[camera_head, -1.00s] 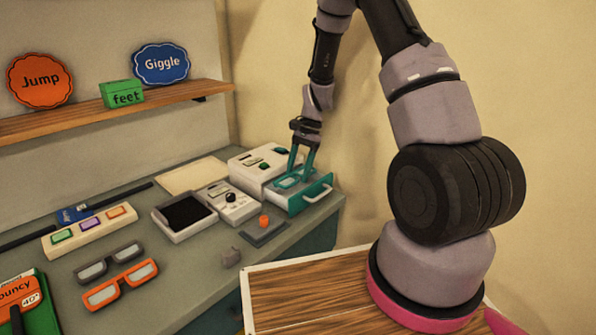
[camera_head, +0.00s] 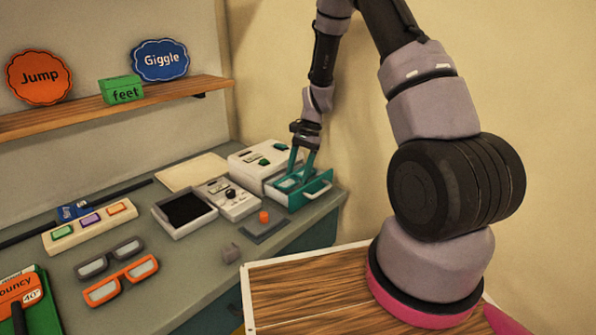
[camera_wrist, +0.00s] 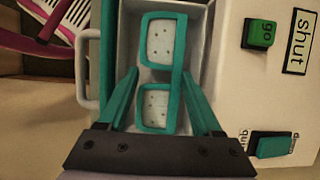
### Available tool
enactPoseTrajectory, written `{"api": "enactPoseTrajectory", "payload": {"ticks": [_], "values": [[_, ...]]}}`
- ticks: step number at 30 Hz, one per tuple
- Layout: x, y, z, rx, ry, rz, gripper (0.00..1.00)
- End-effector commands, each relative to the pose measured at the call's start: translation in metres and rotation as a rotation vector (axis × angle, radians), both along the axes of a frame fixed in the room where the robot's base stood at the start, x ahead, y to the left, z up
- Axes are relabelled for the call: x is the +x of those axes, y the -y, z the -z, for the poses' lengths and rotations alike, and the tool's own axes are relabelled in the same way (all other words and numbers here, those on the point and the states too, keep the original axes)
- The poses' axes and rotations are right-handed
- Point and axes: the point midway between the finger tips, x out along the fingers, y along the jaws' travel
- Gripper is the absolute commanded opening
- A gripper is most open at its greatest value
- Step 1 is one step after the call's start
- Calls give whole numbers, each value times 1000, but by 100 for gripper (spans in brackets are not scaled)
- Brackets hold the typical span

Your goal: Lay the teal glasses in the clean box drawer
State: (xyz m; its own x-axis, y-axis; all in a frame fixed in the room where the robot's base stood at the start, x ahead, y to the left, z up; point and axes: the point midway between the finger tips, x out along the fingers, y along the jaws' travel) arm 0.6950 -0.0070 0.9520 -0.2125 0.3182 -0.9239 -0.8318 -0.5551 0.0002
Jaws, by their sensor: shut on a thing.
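The teal glasses (camera_wrist: 163,105) are between the two teal fingers of my gripper (camera_wrist: 161,72), which is shut on them. In the wrist view they lie lengthwise over the pale inside of the open drawer (camera_wrist: 196,50). In the head view the glasses (camera_head: 287,184) and the gripper fingertips (camera_head: 299,180) are at the drawer, behind its teal front (camera_head: 313,192). I cannot tell whether the glasses touch the drawer floor. The drawer sticks out of a white box (camera_head: 248,158) with green buttons.
Orange glasses (camera_head: 121,281) and grey glasses (camera_head: 109,258) lie at the counter's front left. A black-topped tray (camera_head: 184,210), a white device with a knob (camera_head: 229,197) and a dark plate with an orange knob (camera_head: 264,225) stand left of the drawer.

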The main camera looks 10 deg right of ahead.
Motion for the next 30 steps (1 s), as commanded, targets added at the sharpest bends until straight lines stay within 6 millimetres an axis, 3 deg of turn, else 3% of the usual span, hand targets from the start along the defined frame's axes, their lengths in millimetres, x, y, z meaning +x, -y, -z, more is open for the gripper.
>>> {"api": "enactPoseTrajectory", "payload": {"ticks": [30], "values": [[0, 0, 9, 0, 0, 0, 12]]}}
